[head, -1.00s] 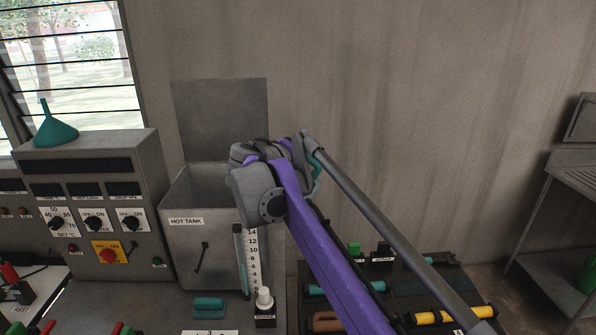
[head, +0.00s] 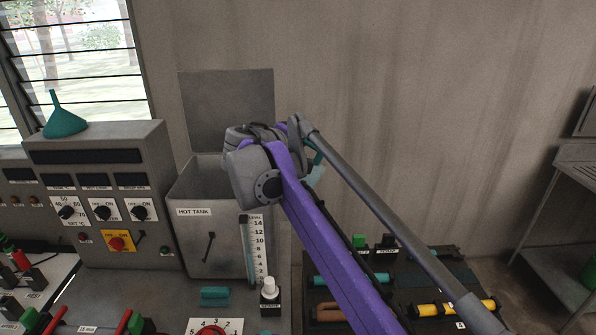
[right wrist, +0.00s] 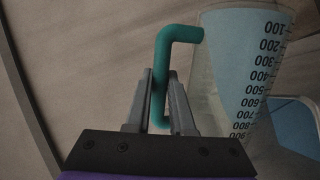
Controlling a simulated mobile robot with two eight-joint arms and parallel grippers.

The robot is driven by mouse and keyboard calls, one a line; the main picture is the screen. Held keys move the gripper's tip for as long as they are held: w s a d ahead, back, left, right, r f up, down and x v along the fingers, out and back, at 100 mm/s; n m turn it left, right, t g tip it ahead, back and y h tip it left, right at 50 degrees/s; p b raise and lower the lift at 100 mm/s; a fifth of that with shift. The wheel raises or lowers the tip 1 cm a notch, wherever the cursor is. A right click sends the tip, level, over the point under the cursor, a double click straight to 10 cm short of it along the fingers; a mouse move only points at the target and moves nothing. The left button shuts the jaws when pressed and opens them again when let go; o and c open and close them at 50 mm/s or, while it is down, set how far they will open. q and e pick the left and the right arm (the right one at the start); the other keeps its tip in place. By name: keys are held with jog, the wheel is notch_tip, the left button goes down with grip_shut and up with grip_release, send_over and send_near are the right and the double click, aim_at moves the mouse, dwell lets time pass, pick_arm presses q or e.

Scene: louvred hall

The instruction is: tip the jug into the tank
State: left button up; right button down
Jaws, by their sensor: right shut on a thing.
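The hot tank (head: 193,240) is a grey metal box at centre left in the head view, its lid (head: 230,108) raised behind it. My right arm reaches over the tank's right side, hiding part of its opening. In the right wrist view, my right gripper (right wrist: 161,84) is shut on the teal handle (right wrist: 180,34) of the jug (right wrist: 232,60), a clear vessel with black graduations and pale blue contents. In the head view, only a bit of the jug (head: 316,176) shows behind my arm. Its exact tilt is unclear. My left gripper is out of view.
A control box (head: 95,190) with knobs stands left of the tank, a teal funnel (head: 64,122) on top. A level gauge (head: 255,250) runs up the tank's front right. A black tool tray (head: 400,292) lies to the right. A metal rack (head: 565,215) stands at far right.

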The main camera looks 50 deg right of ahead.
jog(key=shift+w+a+r+n, duration=0.15)
jog(key=shift+w+r+n, duration=0.15)
jog(key=shift+w+r, duration=0.2)
jog(key=shift+w+g+p, duration=0.1)
jog(key=shift+g+p, duration=0.2)
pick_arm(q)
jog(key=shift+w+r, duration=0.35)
pick_arm(e)
jog(key=shift+w, duration=0.1)
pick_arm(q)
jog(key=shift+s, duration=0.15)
